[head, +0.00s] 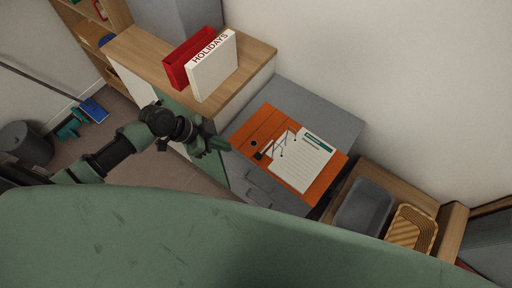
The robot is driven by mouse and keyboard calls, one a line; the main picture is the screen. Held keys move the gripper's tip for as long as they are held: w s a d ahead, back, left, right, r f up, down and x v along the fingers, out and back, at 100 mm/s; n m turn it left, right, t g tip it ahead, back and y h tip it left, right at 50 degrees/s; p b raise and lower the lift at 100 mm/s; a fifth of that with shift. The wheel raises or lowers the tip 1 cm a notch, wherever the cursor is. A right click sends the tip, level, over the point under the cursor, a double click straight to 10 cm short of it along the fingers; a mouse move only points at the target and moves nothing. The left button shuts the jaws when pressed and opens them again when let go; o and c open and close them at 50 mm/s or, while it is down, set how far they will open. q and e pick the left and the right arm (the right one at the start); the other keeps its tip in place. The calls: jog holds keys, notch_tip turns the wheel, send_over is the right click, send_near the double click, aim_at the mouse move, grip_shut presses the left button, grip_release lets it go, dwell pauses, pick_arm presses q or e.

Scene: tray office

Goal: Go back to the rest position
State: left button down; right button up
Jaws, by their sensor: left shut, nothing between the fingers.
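My left gripper (217,146) is green, shut and empty. It shows beside the front edge of a wooden-topped cabinet (136,47), near the left corner of an orange board (250,127). I cannot tell how high it is above them. My left arm (125,147) comes in from the left, stretched out over the floor. My right gripper is not in view.
A red binder (178,70) and a white "HOLIDAYS" binder (213,68) stand on the cabinet. A paper sheet (303,163) lies on the orange board. A grey bin (364,206) and a wicker basket (411,229) are at right. Floor (85,150) shows at left.

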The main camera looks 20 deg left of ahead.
pick_arm(q)
jog(key=s+a+f+n+y+b, duration=0.1)
jog(key=s+a+f+n+y, duration=0.15)
jog(key=f, duration=0.65)
jog(key=s+a+f+n+y, duration=0.1)
jog(key=s+a+f+n, duration=0.25)
jog(key=f, duration=0.55)
jog(key=s+a+f+n+y+b, duration=0.1)
jog(key=s+a+f+n+y, duration=0.15)
jog(key=f, duration=0.55)
jog(key=s+d+f, duration=0.2)
jog(key=s+f, duration=0.2)
jog(key=s, duration=0.4)
jog(key=s+d+f+n+g+b, duration=0.1)
jog(key=s+d+f, duration=0.1)
jog(key=s+f, duration=0.3)
jog(key=s+d+f+g, duration=0.1)
jog(key=s+f, duration=0.4)
jog(key=s, duration=0.6)
jog(key=shift+s+d+y+b, duration=0.3)
jog(key=shift+s+d, duration=0.1)
jog(key=shift+d, duration=0.05)
jog(key=shift+f+n, duration=0.1)
jog(key=shift+n, duration=0.15)
